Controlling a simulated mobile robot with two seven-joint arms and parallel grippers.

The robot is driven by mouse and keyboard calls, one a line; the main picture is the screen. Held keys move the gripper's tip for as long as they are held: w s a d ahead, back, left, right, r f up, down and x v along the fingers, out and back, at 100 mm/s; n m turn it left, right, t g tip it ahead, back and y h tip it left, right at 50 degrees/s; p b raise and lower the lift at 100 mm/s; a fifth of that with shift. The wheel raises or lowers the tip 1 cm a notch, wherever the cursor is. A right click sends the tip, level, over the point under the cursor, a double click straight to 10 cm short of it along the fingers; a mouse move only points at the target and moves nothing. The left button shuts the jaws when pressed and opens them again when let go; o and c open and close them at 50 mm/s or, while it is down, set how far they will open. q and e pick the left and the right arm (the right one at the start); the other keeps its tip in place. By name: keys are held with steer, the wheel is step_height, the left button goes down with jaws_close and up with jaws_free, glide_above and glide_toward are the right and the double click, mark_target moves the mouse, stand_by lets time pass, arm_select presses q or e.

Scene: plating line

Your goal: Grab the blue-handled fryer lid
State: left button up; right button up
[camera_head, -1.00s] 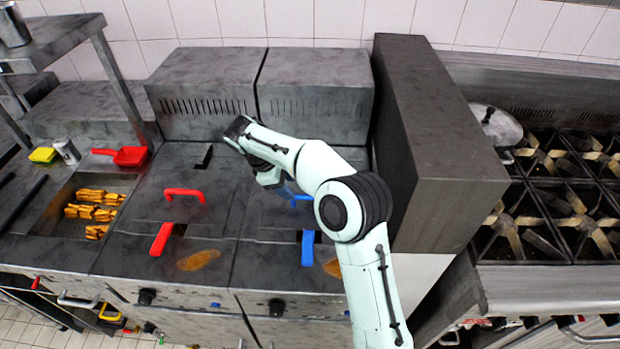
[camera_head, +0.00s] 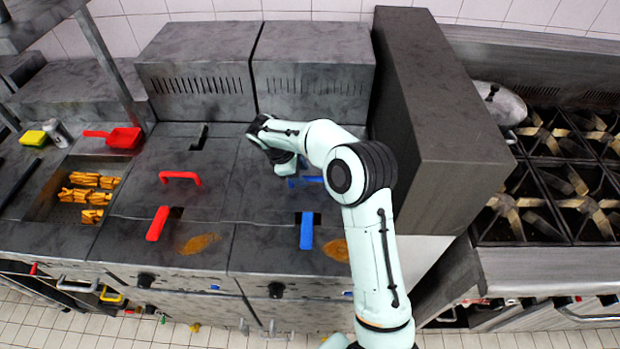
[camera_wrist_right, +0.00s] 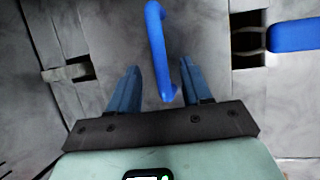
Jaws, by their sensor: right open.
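The blue-handled fryer lid (camera_head: 258,195) lies flat and dark on the right-hand fryer in the head view. Its blue bar handle (camera_head: 312,180) is partly hidden by my right gripper. In the right wrist view the blue handle (camera_wrist_right: 158,50) runs into the space between the two fingers of my right gripper (camera_wrist_right: 162,75). The gripper is open, with a finger on each side of the handle and visible gaps beside it. In the head view my right gripper (camera_head: 287,168) is over the lid, its fingertips hard to make out. My left gripper is not in view.
A blue basket handle (camera_head: 307,231) sticks out in front of the lid. The left fryer has a red lid handle (camera_head: 180,178) and a red basket handle (camera_head: 157,223). A tall dark partition (camera_head: 440,130) stands right of the fryers, close to my arm.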

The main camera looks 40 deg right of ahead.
mark_target(307, 177)
steer(key=shift+x, duration=2)
steer(key=shift+s+d, duration=0.1)
steer(key=shift+s, duration=0.1)
jaws_close()
steer(key=shift+r, duration=0.15)
